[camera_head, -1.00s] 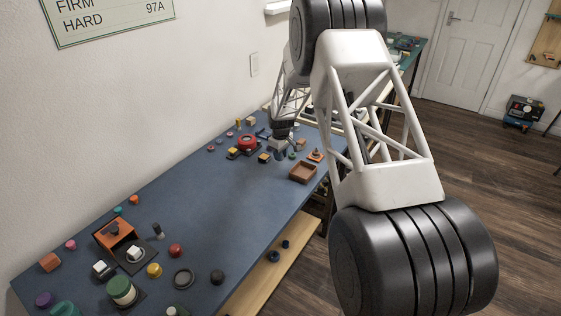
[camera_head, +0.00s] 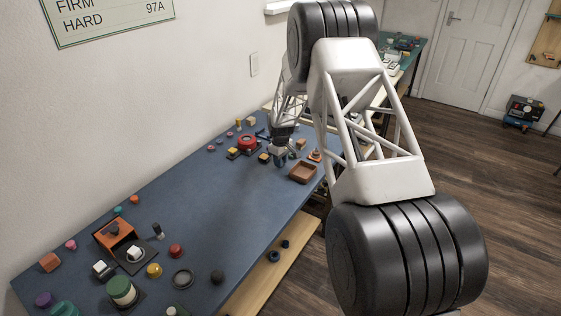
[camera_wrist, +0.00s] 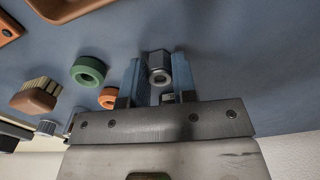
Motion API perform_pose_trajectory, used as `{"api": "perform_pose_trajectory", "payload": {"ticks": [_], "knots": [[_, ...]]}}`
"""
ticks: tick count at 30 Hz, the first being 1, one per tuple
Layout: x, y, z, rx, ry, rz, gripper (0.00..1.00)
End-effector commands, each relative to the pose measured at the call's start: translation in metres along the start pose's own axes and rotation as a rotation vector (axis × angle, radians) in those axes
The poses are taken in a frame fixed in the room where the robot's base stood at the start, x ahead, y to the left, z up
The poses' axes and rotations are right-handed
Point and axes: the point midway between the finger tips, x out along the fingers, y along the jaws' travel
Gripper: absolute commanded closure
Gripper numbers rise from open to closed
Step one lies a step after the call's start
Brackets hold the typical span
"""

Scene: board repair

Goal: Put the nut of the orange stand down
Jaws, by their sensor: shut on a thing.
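My gripper (camera_wrist: 159,85) is shut on a grey hexagonal nut (camera_wrist: 159,66), held between its two blue fingers in the wrist view. The nut's hole faces the camera. The gap between the nut and the blue bench top cannot be judged. In the head view my gripper (camera_head: 280,155) is low over the far part of the bench, and the nut is too small to make out. A small orange stand (camera_head: 315,155) appears to be to its right, near the bench edge. An orange piece (camera_wrist: 7,24), perhaps its base, shows at the wrist view's upper left.
A brown tray (camera_head: 303,173) sits at the bench edge. A red round part (camera_head: 247,143) is left of my gripper. The mid-bench (camera_head: 210,205) is clear.

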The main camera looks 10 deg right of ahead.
Motion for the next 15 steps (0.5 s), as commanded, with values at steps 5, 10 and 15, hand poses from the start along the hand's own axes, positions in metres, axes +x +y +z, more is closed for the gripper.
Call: {"api": "perform_pose_trajectory", "payload": {"ticks": [5, 10, 15], "knots": [[-0.0001, 0.0000, 0.0000, 0.000, 0.000, 0.000, 0.91], [0.0029, -0.0001, 0.0001, 0.000, 0.000, 0.000, 0.91], [0.0026, 0.0000, 0.0001, 0.000, 0.000, 0.000, 0.50]]}}
